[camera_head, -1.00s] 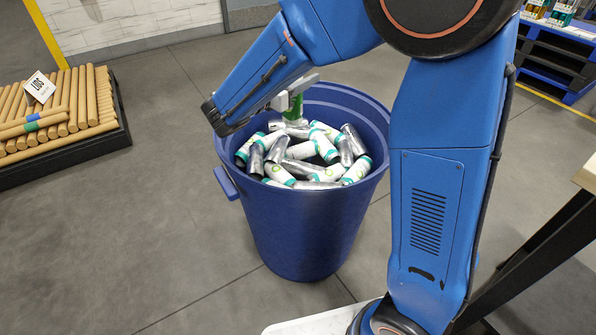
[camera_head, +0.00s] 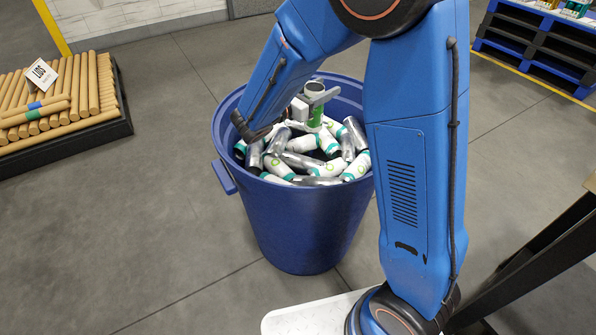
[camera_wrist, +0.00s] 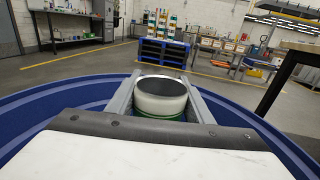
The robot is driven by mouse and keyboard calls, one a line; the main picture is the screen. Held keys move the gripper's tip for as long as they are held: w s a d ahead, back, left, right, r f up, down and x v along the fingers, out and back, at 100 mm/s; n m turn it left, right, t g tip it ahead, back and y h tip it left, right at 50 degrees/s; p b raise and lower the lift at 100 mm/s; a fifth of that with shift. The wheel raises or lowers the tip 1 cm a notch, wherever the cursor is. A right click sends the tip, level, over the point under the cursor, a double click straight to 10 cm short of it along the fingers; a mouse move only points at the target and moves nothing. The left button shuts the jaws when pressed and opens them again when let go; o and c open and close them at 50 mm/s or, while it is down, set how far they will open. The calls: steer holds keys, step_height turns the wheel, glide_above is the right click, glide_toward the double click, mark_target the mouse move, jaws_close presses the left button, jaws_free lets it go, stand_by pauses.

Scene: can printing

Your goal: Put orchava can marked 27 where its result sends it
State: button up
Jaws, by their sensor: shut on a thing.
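My gripper (camera_head: 313,97) is inside the mouth of a large blue bin (camera_head: 292,228), just above the cans in it. It is shut on a green and white can (camera_head: 315,115), held upright. In the wrist view the can (camera_wrist: 161,98) sits between the two fingers, with its grey top and a green band showing. No number can be read on it. The blue bin's rim (camera_wrist: 60,101) surrounds the gripper in the wrist view. Several white, teal and silver cans (camera_head: 302,160) lie jumbled in the bin.
A dark tray of brown tubes (camera_head: 85,125) with a "LIDS" sign (camera_head: 41,74) stands at left. A blue pallet stack (camera_head: 530,50) is at the back right. A dark table leg (camera_head: 530,255) stands at the right. Grey floor is clear around the bin.

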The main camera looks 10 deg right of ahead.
steer(key=shift+f, duration=0.45)
steer(key=o, duration=1.3)
steer(key=shift+o, duration=0.2)
steer(key=shift+a, duration=0.1)
steer(key=v, duration=1.7)
steer(key=shift+s, duration=0.15)
steer(key=shift+a+f, duration=0.1)
